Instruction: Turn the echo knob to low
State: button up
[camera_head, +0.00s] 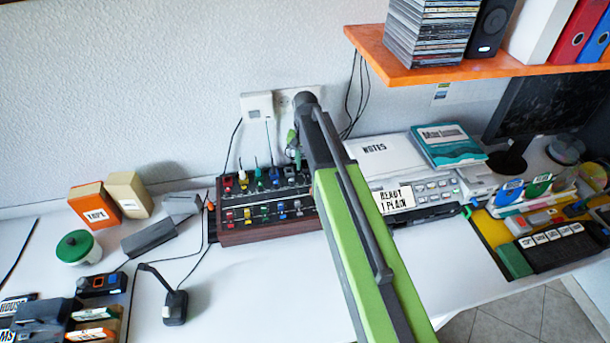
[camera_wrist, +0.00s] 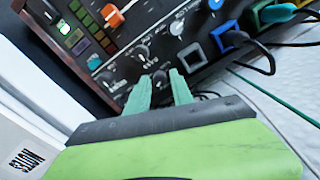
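The mixer box (camera_head: 265,236) with wooden sides stands against the wall in the head view. Its dark panel (camera_wrist: 115,62) with knobs, buttons and sockets fills the top of the wrist view. My gripper (camera_wrist: 160,77) has its two green fingers apart, tips close to the panel. A small dark knob (camera_wrist: 159,78) shows between the fingertips; I cannot tell whether they touch it. Another black knob (camera_wrist: 142,53) with a white mark sits just beyond. The panel lettering is too small to read, so I cannot tell which knob is echo. My gripper (camera_head: 294,145) is partly hidden by my arm in the head view.
Cables (camera_wrist: 265,55) plug into coloured sockets right of my gripper in the wrist view. An orange shelf (camera_head: 440,72) overhangs the right.

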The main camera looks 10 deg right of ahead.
jog(key=shift+f, duration=0.2)
grip_shut()
jog(key=shift+n, duration=0.3)
jog(key=n, duration=0.4)
jog(key=shift+n, duration=0.3)
jog(key=n, duration=0.5)
jog(key=shift+n, duration=0.3)
dwell(0.4)
grip_release()
